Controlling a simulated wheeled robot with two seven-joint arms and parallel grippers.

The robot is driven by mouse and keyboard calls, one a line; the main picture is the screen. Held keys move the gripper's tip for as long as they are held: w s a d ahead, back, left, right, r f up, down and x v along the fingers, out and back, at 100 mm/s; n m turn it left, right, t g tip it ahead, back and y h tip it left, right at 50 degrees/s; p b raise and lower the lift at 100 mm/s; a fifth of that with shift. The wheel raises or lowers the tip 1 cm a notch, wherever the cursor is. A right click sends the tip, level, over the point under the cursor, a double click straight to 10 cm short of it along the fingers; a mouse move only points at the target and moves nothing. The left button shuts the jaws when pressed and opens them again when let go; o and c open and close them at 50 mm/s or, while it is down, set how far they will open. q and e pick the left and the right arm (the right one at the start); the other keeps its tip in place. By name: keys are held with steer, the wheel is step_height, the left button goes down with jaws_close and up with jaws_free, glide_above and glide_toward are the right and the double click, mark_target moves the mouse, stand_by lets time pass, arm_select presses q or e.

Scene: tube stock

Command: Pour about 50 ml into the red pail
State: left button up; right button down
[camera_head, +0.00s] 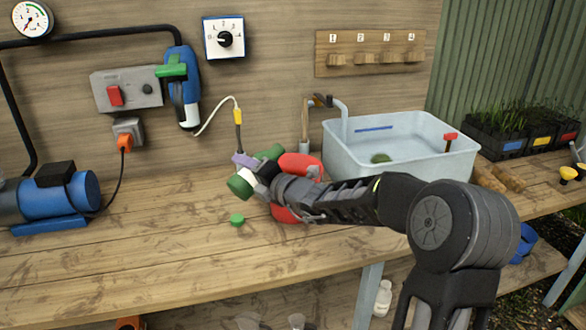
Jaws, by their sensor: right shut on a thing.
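My right gripper (262,176) is shut on a green and white container (240,187), which looks tilted above the bench. Its mouth and any liquid in it cannot be made out. A round red thing, likely the red pail (301,164), stands on the bench just behind and right of the gripper. My forearm hides its middle; red shows above and below the arm. A small green cap (237,219) lies on the bench in front of the gripper. My left gripper is not in view.
A translucent tub of water (398,165) stands behind my right arm, with a tap (341,108) at its left end. A blue pump (60,195) sits at the far left. Potted seedlings (505,130) stand at right. The bench's front left is clear.

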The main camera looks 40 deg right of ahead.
steer(key=shift+d+f+n+b, duration=0.15)
steer(key=shift+n+b, duration=0.25)
steer(key=shift+b, duration=0.5)
steer(key=shift+w+b, duration=0.1)
steer(key=shift+b, duration=0.2)
steer(key=shift+d+n, duration=0.1)
steer(key=shift+n, duration=0.2)
steer(key=shift+r, duration=0.3)
stand_by(0.5)
